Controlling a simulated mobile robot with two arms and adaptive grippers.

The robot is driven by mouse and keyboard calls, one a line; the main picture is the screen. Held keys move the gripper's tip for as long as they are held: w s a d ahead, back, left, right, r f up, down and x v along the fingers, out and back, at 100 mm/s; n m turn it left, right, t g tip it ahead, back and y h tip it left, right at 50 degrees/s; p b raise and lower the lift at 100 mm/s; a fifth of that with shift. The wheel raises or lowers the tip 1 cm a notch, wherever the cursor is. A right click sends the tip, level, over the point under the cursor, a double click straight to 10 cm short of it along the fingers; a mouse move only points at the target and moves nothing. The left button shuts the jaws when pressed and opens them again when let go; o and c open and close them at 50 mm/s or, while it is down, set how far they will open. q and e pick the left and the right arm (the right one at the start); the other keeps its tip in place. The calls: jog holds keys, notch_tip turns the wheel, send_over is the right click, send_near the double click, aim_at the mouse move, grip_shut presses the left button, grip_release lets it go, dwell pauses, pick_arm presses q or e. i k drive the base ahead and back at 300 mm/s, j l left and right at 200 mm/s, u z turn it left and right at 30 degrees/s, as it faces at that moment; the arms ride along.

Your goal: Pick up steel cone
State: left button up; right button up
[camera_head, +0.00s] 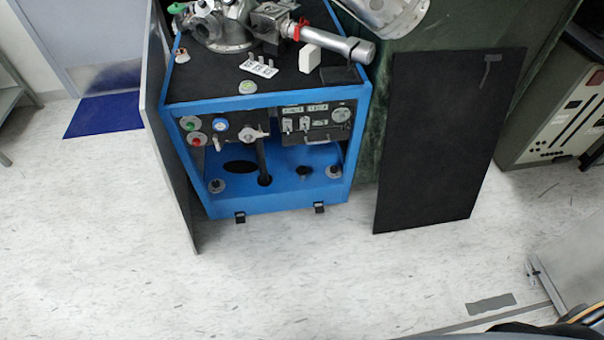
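I cannot single out a steel cone with certainty. Shiny steel vacuum fittings (222,32) stand on the black top of the blue cabinet (280,206), and a steel tube (345,46) with a red ring points to the right there. A large shiny metal cylinder (392,12) is cut off by the top edge. Neither of my grippers is in view.
A dark panel (443,140) leans right of the cabinet, and a grey side panel (172,150) stands at its left. A beige instrument rack (555,110) is at the right. A blue mat (104,115) lies by the door. The pale floor in front is mostly clear.

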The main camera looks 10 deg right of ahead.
aim_at(301, 171)
jog(key=i+l+u, duration=0.25)
jog(key=i+l, duration=0.35)
jog(key=i+l+u, duration=0.25)
jog(key=i+l, duration=0.3)
jog(key=l, duration=0.15)
